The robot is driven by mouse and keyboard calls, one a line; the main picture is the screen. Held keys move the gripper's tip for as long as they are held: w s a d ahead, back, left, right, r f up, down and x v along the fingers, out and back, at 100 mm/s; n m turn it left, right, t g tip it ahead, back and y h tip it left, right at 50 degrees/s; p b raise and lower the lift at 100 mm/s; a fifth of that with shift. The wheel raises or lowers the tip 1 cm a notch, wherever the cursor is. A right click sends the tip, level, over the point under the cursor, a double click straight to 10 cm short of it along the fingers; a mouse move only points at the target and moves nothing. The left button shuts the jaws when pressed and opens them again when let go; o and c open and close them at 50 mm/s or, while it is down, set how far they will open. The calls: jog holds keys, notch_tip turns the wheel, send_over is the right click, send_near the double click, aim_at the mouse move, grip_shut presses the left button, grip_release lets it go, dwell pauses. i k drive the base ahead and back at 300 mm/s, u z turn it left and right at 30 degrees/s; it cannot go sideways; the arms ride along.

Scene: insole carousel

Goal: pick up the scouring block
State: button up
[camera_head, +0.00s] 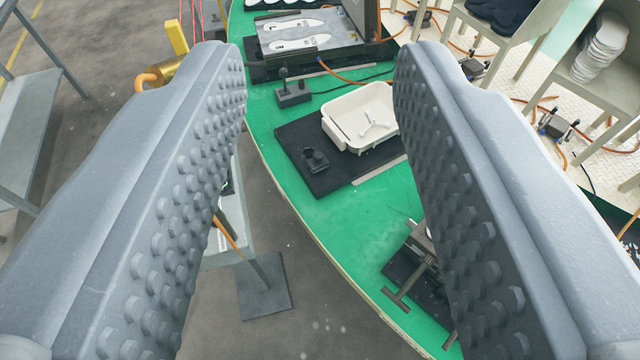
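I cannot make out a scouring block for certain in this view. A small black object (314,159) sits on a dark mat (335,185) beside a white basin (337,133); its exact nature is unclear. My gripper (322,75) is open wide, its two grey studded fingers at the left and right of the picture. Nothing is held between the fingers. The green table shows below and beyond them, and the fingers hide parts of it.
The green round table (275,135) has a curved edge over the grey floor. A black lever box (292,94) and a metal plate with white insole shapes (300,35) stand farther back. A metal fixture (415,265) is at lower right. Grey shelving (30,135) stands left.

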aim_at(319, 162)
jog(key=u, duration=0.2)
jog(key=i, duration=1.2)
jog(key=z, duration=0.3)
